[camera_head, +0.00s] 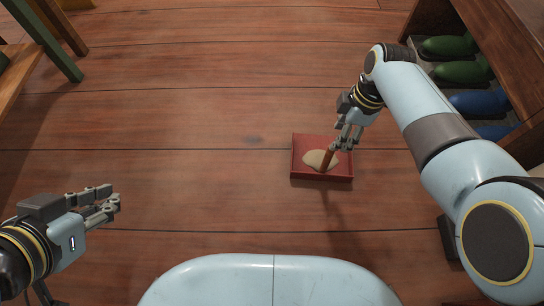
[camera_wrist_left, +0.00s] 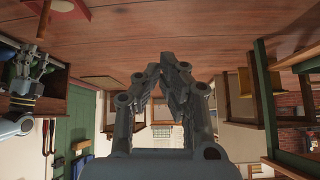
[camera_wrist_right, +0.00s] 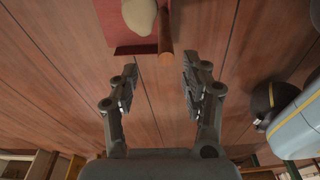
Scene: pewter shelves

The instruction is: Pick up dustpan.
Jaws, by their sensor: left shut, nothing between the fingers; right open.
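The dustpan (camera_head: 299,172) is a red tray on the wooden floor, with a beige pile (camera_head: 313,158) in it and a brown handle (camera_head: 327,159) sticking up. My right gripper (camera_head: 346,138) is open just above it at the handle's upper end. In the right wrist view the handle (camera_wrist_right: 165,32) lies ahead of the open fingers (camera_wrist_right: 160,72), roughly in line with the gap, and the space between the fingers looks empty. The dustpan's far part is cut off there. My left gripper (camera_head: 116,198) is shut and empty, over bare floor at the lower left.
A wooden shelf unit (camera_head: 500,45) at the upper right holds green bottle-shaped things (camera_head: 462,71) and blue ones (camera_head: 478,101). Green-legged wooden furniture (camera_head: 55,50) stands at the upper left. The floor around the dustpan and between my grippers is clear.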

